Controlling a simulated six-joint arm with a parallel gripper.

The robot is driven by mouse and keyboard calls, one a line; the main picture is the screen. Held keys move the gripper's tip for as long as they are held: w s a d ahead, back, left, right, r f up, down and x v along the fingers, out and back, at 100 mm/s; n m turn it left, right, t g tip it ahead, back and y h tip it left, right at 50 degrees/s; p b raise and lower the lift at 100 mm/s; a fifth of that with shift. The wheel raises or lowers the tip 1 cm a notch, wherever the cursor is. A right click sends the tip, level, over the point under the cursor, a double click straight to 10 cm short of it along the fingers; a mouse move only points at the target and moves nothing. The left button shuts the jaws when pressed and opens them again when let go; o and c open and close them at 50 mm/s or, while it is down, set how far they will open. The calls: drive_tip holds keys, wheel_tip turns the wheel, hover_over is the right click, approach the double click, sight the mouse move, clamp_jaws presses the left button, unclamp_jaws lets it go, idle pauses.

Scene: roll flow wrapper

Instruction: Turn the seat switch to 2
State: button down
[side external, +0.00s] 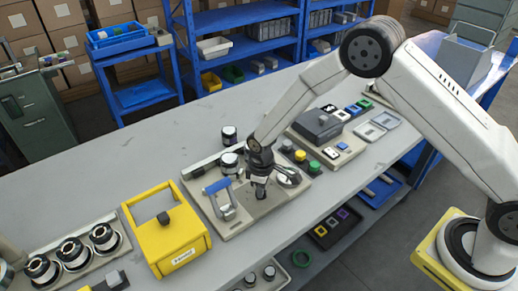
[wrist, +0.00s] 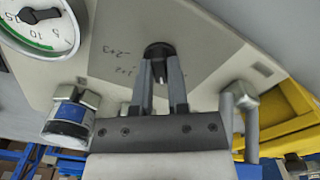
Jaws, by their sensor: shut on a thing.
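The seat switch shows in the wrist view as a round black knob (wrist: 159,50) on a pale panel (wrist: 205,45). Small handwritten-looking marks sit on the panel to its left and appear rotated; one seems to read "2+3". My gripper (wrist: 161,64) has its two grey fingers on either side of the knob and is shut on it. In the side view my gripper (side external: 260,190) points down at the base plate (side external: 247,220) and hides the knob. The knob's exact pointing direction cannot be told.
A gauge (wrist: 42,22) and a blue-banded fitting (wrist: 70,118) lie left of the knob in the wrist view. A blue-handled clamp (side external: 220,198) stands close left of my gripper in the side view. A yellow box (side external: 168,240) stands farther left. The back left bench is clear.

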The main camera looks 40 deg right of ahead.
drive_tip(key=shift+r, duration=0.1)
drive_tip(key=c, duration=0.6)
unclamp_jaws()
drive_tip(key=shift+r, duration=3.85)
